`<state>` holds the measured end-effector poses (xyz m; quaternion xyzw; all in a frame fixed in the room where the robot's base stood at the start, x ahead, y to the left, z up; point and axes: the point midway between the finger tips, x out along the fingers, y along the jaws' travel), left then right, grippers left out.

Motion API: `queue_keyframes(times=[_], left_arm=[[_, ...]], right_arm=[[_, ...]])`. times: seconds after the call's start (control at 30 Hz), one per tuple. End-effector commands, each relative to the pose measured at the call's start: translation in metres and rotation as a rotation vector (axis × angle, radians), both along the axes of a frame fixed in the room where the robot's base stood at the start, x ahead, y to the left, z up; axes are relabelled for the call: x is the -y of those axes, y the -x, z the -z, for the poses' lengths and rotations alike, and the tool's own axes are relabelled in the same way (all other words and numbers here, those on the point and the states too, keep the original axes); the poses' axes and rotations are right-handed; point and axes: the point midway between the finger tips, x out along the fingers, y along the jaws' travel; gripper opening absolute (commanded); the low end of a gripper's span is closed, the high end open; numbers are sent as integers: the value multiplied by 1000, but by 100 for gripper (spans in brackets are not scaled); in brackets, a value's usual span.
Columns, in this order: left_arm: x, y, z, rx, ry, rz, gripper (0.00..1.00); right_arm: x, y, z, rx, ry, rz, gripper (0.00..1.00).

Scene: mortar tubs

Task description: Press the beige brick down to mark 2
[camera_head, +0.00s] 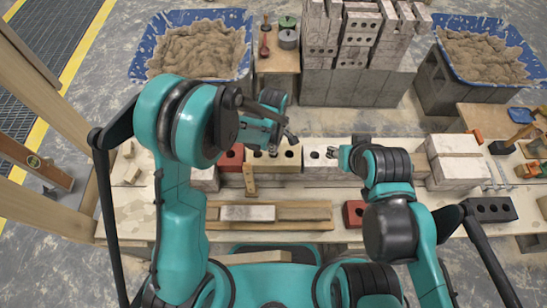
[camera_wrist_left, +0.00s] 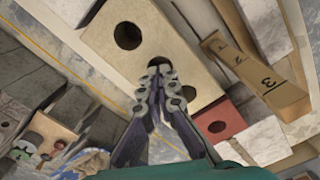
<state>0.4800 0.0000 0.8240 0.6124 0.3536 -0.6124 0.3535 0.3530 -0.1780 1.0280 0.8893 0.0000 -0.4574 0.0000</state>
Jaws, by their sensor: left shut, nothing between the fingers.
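The beige brick (camera_head: 291,161), with round holes, lies in the row of bricks on the bench. In the left wrist view its holed top face (camera_wrist_left: 118,38) fills the upper middle. My left gripper (camera_head: 273,150) is shut and empty, with its fingertips over the brick's top; in the wrist view the closed fingers (camera_wrist_left: 160,72) cover part of a hole. I cannot tell whether they touch the brick. A wooden gauge (camera_head: 249,181) stands at the brick's front; its 3 is clear in the wrist view (camera_wrist_left: 264,80). My right gripper (camera_head: 334,153) is near the pale brick, its opening unclear.
A red brick (camera_head: 231,158) is left of the beige one, a pale brick (camera_head: 318,164) right of it. A wooden tray (camera_head: 290,225) lies in front. Behind stand a tall brick stack (camera_head: 356,88) and blue mortar tubs (camera_head: 140,70). Another red brick (camera_head: 354,213) lies at front right.

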Motion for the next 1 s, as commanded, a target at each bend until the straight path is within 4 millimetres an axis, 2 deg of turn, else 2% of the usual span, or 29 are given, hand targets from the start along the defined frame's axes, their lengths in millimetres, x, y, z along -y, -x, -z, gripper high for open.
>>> queue_keyframes(times=[0.57,1.0], left_arm=[[0,0,16,0,0,0,0],[0,0,16,0,0,0,0]], right_arm=[[0,0,15,0,0,0,40],[0,0,15,0,0,0,40]])
